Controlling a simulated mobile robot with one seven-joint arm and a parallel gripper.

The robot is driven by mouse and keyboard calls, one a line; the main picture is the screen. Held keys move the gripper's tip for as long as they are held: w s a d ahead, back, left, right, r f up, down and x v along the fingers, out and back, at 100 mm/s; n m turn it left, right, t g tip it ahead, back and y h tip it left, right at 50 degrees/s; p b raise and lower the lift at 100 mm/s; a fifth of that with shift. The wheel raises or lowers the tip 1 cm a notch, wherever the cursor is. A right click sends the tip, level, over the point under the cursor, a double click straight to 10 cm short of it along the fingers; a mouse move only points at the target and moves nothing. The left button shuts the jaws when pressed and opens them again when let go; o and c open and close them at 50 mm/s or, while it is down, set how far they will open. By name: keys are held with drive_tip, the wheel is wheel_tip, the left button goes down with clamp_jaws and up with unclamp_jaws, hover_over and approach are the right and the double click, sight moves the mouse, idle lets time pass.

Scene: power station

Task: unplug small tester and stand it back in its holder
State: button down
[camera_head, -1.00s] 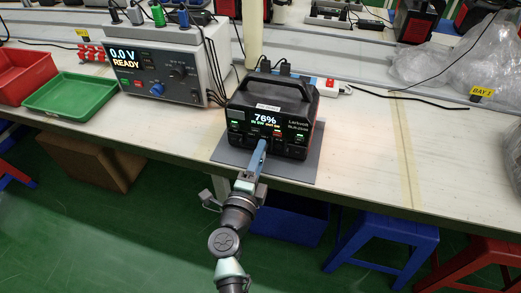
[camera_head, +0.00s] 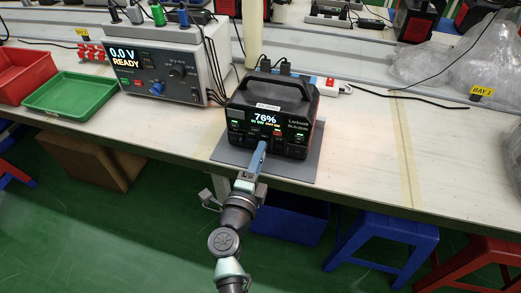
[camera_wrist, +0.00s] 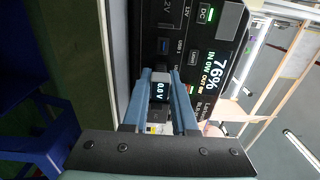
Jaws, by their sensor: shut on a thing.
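The small tester (camera_wrist: 160,90) shows a lit screen reading 0.0 V in the wrist view. My gripper (camera_wrist: 161,76) has its blue fingers closed on either side of it. The black power station (camera_head: 268,113) stands on a grey mat (camera_head: 232,155), its screen at 76%. The tester's far end is at the station's front panel, near the USB ports; I cannot tell whether it is in a port or just clear of it. In the head view my gripper (camera_head: 262,147) hides the tester. I cannot make out the holder for certain.
A bench supply (camera_head: 160,65) with cables stands left of the station. Green (camera_head: 72,97) and red (camera_head: 25,72) trays lie further left. A white power strip (camera_head: 335,86) is behind the station. The table (camera_head: 370,145) is clear to the right, with plastic bags (camera_head: 470,62) beyond.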

drive_tip(key=shift+s, duration=0.15)
drive_tip(key=shift+p+v, duration=0.85)
drive_tip(key=shift+v, duration=1)
drive_tip(key=shift+s, duration=0.1)
